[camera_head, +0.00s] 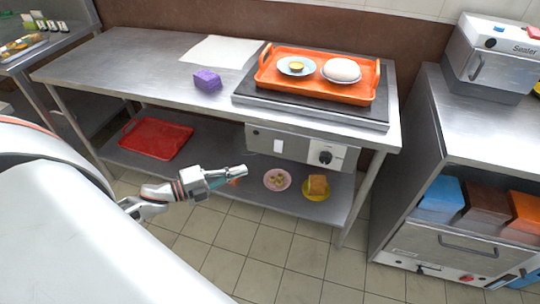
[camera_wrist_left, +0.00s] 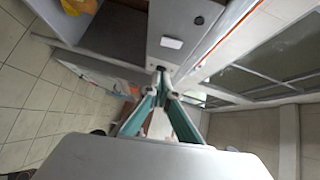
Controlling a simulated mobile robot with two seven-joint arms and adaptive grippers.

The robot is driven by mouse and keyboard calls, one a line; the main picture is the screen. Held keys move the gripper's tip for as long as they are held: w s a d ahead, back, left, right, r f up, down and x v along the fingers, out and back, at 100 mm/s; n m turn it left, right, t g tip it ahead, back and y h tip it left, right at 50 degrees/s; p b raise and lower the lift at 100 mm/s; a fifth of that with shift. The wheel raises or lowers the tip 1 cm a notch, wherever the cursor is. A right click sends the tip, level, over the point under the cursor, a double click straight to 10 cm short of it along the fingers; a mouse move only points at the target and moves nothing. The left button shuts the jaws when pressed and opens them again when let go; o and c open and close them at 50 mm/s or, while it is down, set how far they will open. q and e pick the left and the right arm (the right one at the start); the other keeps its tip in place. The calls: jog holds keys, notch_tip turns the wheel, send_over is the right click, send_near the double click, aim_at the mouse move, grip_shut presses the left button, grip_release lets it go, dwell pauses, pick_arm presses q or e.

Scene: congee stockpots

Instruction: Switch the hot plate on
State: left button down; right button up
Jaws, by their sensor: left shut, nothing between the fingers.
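The hot plate (camera_head: 243,95) is a dark slab in a steel frame on the steel table. Its grey control panel (camera_head: 300,146) hangs below the table's front edge. The panel carries a white rectangular piece (camera_head: 278,146) and a round black knob (camera_head: 325,157) to its right. My left gripper (camera_head: 243,171) is shut and empty, in front of and below the panel, apparently apart from it. In the left wrist view the closed fingertips (camera_wrist_left: 161,70) are just below the panel (camera_wrist_left: 183,25) and its white piece (camera_wrist_left: 171,43). My right gripper is out of view.
An orange tray (camera_head: 315,90) with a plate and a white oval thing sits on the hot plate. A purple block (camera_head: 207,80) lies left of it. The lower shelf holds a red tray (camera_head: 155,139) and two plates. A steel cabinet (camera_head: 440,130) stands right.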

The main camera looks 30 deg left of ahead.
pick_arm(q)
send_near(281, 152)
jog(key=d, duration=0.4)
jog(key=shift+w+a+f+b, duration=0.1)
jog(key=shift+w+a+b, duration=0.1)
jog(key=shift+w, duration=0.65)
jog(key=shift+w+a+f+b, duration=0.1)
jog(key=shift+w+a, duration=0.1)
jog(key=shift+w, duration=0.65)
jog(key=shift+w+a+b, duration=0.15)
jog(key=shift+w+a, duration=0.05)
jog(key=shift+w, duration=0.65)
